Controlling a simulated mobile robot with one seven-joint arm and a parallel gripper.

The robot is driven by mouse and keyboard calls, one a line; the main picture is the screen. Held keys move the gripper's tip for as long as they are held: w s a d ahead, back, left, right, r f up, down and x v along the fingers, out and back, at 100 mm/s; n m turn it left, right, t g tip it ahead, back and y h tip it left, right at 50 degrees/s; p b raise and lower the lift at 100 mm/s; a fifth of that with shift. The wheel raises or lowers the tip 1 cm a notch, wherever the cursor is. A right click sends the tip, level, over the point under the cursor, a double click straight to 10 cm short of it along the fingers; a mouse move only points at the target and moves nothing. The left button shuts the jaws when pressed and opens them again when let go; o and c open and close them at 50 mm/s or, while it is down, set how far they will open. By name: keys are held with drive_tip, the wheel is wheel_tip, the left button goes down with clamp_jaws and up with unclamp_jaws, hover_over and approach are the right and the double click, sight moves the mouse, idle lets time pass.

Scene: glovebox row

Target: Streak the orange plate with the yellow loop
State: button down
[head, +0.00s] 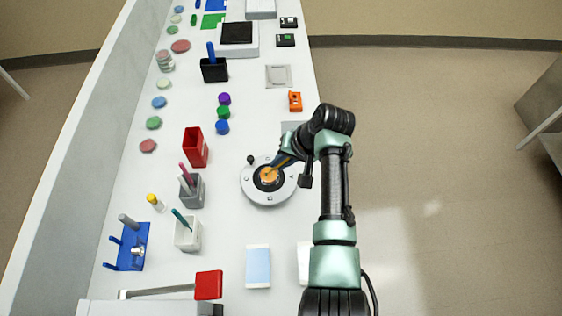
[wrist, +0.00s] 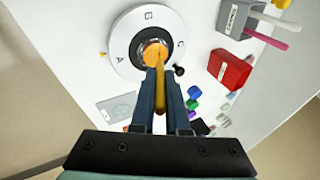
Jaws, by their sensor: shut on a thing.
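The orange plate (head: 268,175) sits at the centre of a round white turntable with a dark ring; it also shows in the wrist view (wrist: 154,51). My gripper (head: 280,162) is over the plate from the right. In the wrist view its two blue fingers (wrist: 161,75) are shut on a thin yellow stick, the yellow loop (wrist: 160,92). The loop's far end points at the plate and overlaps its near edge. I cannot tell whether it touches the surface, and its tip is too small to make out.
The turntable (head: 256,195) has letter marks and a small black knob. To its left stand a red box (head: 195,147), a grey pen holder (head: 191,191) and a white holder (head: 187,235). A light blue box (head: 258,266) lies nearer. Purple, green and blue caps (head: 223,113) lie beyond.

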drive_tip(key=shift+w+b, duration=0.75)
drive_tip(key=shift+w, duration=0.05)
idle(0.5)
wheel_tip(320, 180, up, 6)
drive_tip(key=p, duration=0.5)
drive_tip(key=shift+p, duration=0.3)
